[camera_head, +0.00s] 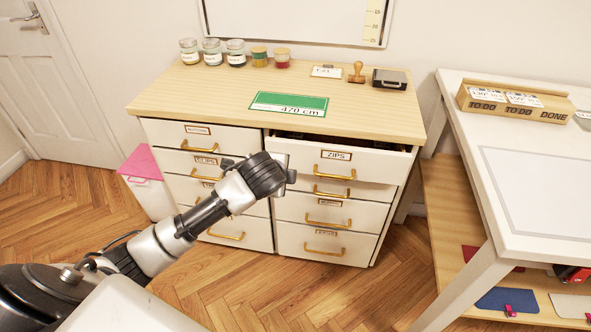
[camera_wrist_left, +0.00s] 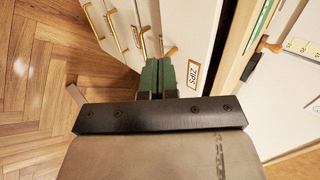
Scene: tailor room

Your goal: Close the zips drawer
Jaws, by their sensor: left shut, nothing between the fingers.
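The zips drawer (camera_head: 345,160) is the top right drawer of the dresser. It is pulled out a little, with a dark gap showing above its front. Its white front carries a ZIPS label and a gold handle (camera_head: 334,173). My left gripper (camera_head: 290,176) is in front of the dresser, at the left end of the drawer front. In the left wrist view the green fingertips (camera_wrist_left: 157,76) are together and empty, close to the drawer front (camera_wrist_left: 200,35) and its label (camera_wrist_left: 193,74). I cannot tell whether they touch it. My right gripper is not in view.
The dresser top (camera_head: 200,95) holds several jars, a green mat (camera_head: 290,104), a stamp (camera_head: 357,72) and an ink pad (camera_head: 390,78). The drawers below look shut. A white table (camera_head: 480,110) stands on the right. A pink-lidded bin (camera_head: 148,190) stands left; floor is clear in front.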

